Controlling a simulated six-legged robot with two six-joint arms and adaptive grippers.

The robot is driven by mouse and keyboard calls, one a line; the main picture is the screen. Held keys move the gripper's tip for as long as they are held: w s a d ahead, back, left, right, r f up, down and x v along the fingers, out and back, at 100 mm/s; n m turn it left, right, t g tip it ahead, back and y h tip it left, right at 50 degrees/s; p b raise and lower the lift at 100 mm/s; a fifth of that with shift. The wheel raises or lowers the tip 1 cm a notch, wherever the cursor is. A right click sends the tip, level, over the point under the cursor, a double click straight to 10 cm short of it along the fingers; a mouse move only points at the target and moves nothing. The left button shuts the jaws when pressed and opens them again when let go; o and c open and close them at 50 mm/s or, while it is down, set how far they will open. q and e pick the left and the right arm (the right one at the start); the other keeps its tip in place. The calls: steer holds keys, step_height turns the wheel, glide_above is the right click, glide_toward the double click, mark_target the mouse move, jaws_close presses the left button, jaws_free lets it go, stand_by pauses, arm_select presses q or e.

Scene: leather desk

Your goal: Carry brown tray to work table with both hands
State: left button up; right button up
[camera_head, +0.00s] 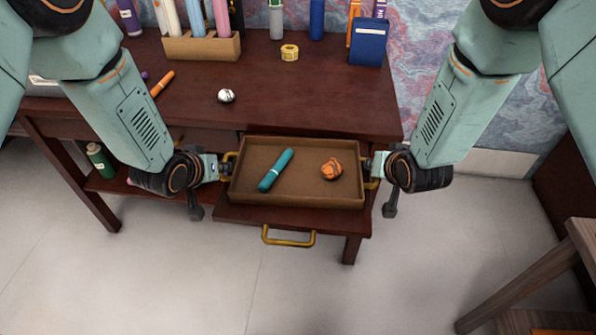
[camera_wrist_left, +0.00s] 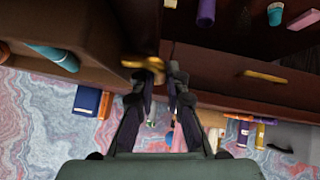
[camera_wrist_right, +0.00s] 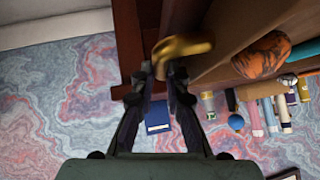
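The brown tray (camera_head: 300,198) is level at the desk's front, over the pulled-out drawer. I cannot tell whether it rests on the drawer or hangs above it. A teal cylinder (camera_head: 276,170) and an orange lumpy object (camera_head: 331,168) lie in it. My left gripper (camera_head: 226,167) is at the tray's left brass handle (camera_wrist_left: 143,62), its fingers closed in around it. My right gripper (camera_head: 373,168) is at the right brass handle (camera_wrist_right: 183,45), its fingertips closed in on it. The dark red work table (camera_head: 310,100) is just behind the tray.
The drawer's brass pull (camera_head: 288,238) sticks out below the tray. The desk's middle and right are mostly clear.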

arm_select(q)
steer(key=shift+f, duration=0.15)
jaws_close()
arm_select(e)
steer(key=shift+f, duration=0.15)
jaws_close()
